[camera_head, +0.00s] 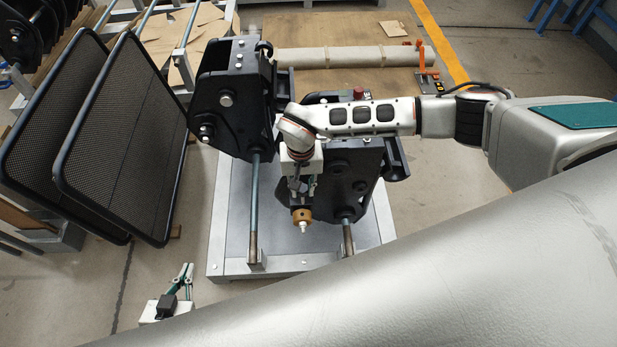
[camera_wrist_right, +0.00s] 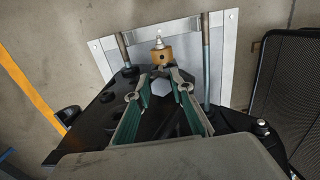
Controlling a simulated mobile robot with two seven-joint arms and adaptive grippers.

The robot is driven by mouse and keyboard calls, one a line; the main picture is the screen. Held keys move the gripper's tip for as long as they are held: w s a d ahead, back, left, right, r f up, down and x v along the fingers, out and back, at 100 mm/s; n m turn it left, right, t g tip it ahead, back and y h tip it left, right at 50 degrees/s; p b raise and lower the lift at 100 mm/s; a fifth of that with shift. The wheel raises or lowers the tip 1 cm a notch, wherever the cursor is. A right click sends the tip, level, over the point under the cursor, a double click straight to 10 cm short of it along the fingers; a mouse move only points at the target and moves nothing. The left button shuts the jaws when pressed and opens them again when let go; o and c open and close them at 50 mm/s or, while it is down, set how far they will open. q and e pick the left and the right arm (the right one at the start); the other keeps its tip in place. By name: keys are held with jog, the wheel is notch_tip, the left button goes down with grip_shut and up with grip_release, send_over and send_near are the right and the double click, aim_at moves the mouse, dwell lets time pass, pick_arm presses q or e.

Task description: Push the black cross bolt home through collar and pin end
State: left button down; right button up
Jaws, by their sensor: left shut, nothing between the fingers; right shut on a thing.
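My right gripper (camera_head: 300,190) points down in front of the front black coupler (camera_head: 343,170). Its fingers are shut on a brass-coloured round piece with a silver tip (camera_head: 302,214). In the right wrist view the right gripper (camera_wrist_right: 161,72) has its fingertips at this brass piece (camera_wrist_right: 162,56), which shows a small dark hole in its side. The silver tip points away from the fingers. I cannot make out the black cross bolt, collar and pin end for certain. My left gripper (camera_head: 188,268) is shut and empty, low at the left, apart from the couplers.
A second black coupler (camera_head: 228,95) stands behind to the left. Both are on a grey stand (camera_head: 228,225) with upright steel rods (camera_head: 254,205). Dark mesh panels (camera_head: 120,135) lean at the left. A cardboard roll (camera_head: 350,57) lies behind. Floor shows left of the stand.

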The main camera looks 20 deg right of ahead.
jog(key=shift+a+f, duration=0.1)
jog(key=shift+a, duration=0.15)
dwell(0.4)
jog(key=shift+f+b, duration=1.8)
jog(key=shift+f, duration=1.1)
jog(key=shift+f, duration=3.3)
dwell(1.2)
